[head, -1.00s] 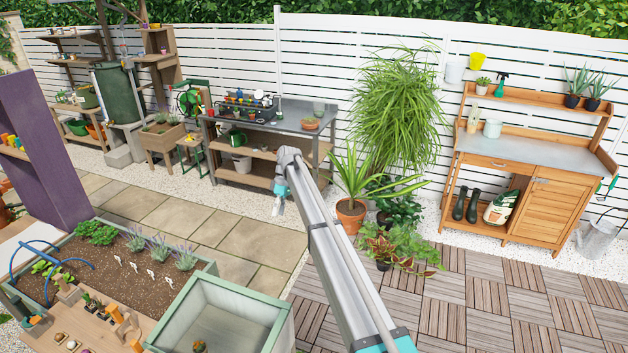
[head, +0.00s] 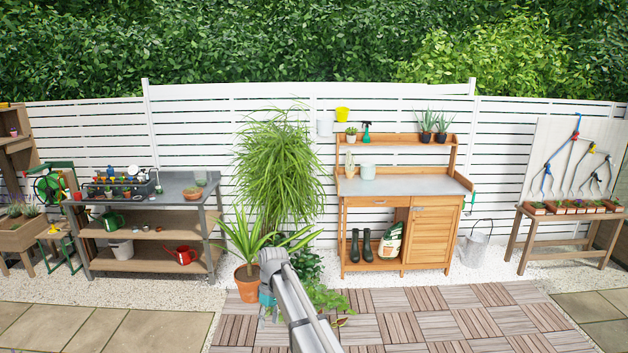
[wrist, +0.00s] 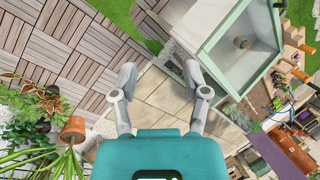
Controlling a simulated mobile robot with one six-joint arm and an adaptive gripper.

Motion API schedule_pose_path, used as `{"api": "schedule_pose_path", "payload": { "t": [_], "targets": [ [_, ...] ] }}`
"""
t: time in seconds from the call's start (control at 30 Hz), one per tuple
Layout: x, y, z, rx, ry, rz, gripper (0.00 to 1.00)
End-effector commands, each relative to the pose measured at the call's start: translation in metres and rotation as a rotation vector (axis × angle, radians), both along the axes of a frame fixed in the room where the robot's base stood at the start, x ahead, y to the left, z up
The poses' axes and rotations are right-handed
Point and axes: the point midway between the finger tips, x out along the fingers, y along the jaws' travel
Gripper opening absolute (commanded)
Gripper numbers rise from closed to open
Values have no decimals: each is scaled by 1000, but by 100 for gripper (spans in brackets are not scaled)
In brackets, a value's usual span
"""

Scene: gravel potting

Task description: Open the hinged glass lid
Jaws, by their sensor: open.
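The glass-lidded box shows in the wrist view at the upper right, with a pale green frame (wrist: 218,48). The box is out of the head view. My gripper (wrist: 160,72) is open and empty, its two grey fingers spread apart above paving. The box lies beyond and to the right of the fingers, not touching them. In the head view my gripper is mostly hidden behind my arm.
Wooden deck tiles (wrist: 75,50) and a terracotta pot (wrist: 73,130) lie left in the wrist view. In the head view, a grey workbench (head: 165,191), a wooden potting bench (head: 432,236) and a tall grassy plant (head: 278,170) stand along the white fence. Paving in front is clear.

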Motion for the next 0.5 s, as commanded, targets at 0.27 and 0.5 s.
{"api": "schedule_pose_path", "payload": {
  "t": [0.27,0.5],
  "targets": [
    [-64,-134,-44,-87,-89,-321,60],
    [-126,-226,-74,-158,-165,-590,60]
  ]
}}
